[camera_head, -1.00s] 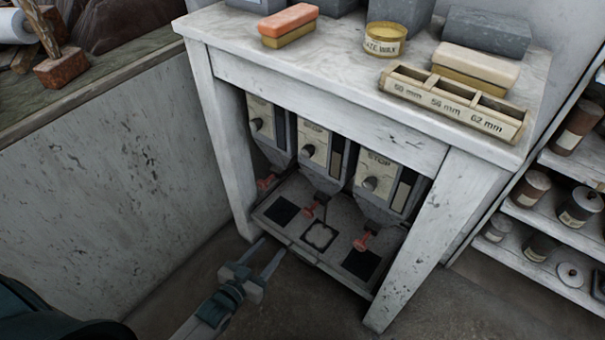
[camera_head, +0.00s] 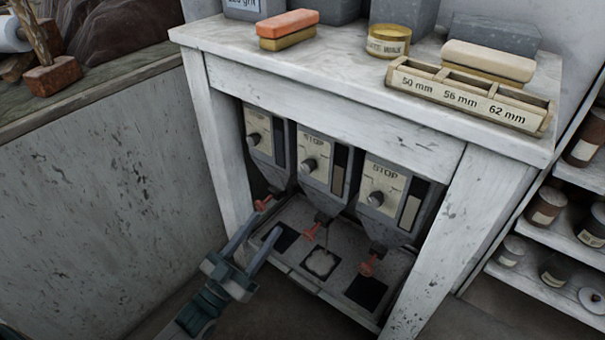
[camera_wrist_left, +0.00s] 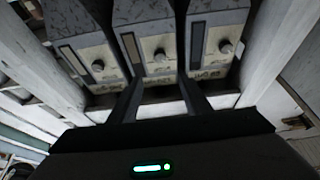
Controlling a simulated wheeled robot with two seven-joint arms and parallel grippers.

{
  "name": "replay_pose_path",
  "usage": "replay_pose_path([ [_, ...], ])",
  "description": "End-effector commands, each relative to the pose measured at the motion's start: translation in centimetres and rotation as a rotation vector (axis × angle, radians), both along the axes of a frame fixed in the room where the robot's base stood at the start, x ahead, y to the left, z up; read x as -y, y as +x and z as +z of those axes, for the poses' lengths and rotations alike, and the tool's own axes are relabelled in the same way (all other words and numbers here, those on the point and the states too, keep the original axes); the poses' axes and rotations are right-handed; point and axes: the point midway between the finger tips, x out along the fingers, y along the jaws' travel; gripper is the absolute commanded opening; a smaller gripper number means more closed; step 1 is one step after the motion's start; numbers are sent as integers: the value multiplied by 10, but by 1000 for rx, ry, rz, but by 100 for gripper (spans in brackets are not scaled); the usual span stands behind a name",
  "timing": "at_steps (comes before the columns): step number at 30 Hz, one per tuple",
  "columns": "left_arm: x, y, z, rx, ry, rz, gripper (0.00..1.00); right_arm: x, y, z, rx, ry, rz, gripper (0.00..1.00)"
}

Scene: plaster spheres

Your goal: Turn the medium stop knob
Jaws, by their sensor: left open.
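Three grey dispensers hang under the white table, each with a cream STOP plate and a small round knob. The middle dispenser's knob (camera_head: 309,165) is grey and sits between the left knob (camera_head: 254,139) and the right knob (camera_head: 376,199). I see no size marks on the dispensers. My left gripper (camera_head: 267,221) is open and empty, below and in front of the dispensers, apart from the knobs. In the left wrist view the picture is turned over; the middle knob (camera_wrist_left: 160,55) shows between the two fingers (camera_wrist_left: 160,88). My right gripper is out of view.
The white table (camera_head: 225,37) has thick legs framing the dispensers. Red levers (camera_head: 311,232) stick out below the dispensers, above a tray with dark squares (camera_head: 368,291). A size-marked holder (camera_head: 468,98) lies on top. Shelves with jars stand at right.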

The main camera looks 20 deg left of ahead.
Motion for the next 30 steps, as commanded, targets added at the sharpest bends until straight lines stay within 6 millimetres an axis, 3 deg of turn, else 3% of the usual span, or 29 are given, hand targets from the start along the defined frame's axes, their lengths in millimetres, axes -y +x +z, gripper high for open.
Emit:
replay_pose_path([
  [11, 12, 32, 14, 2, -1, 0, 44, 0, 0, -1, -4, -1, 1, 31],
  [30, 47, 129, 57, 1, 0, 0, 44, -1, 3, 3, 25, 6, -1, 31],
])
